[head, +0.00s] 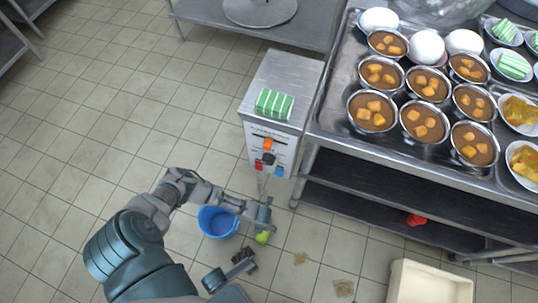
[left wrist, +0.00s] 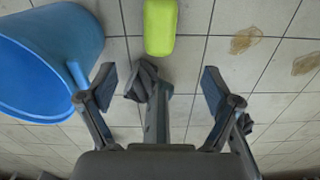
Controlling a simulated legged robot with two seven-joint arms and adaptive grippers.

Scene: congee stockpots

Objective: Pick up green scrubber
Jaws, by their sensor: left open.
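The green scrubber is a lime-green block (head: 263,237) low by the floor, right of the blue bucket in the head view. In the left wrist view the scrubber (left wrist: 160,28) is at top centre, beyond the fingertips. My left gripper (head: 262,214) reaches down over it and partly hides it in the head view. In the left wrist view my left gripper (left wrist: 158,86) is open, its fingers wide apart with the scrubber between their lines but not gripped.
A blue bucket (head: 218,222) stands left of the scrubber. A cream bin (head: 430,285) is at bottom right. Tiled floor at left is clear.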

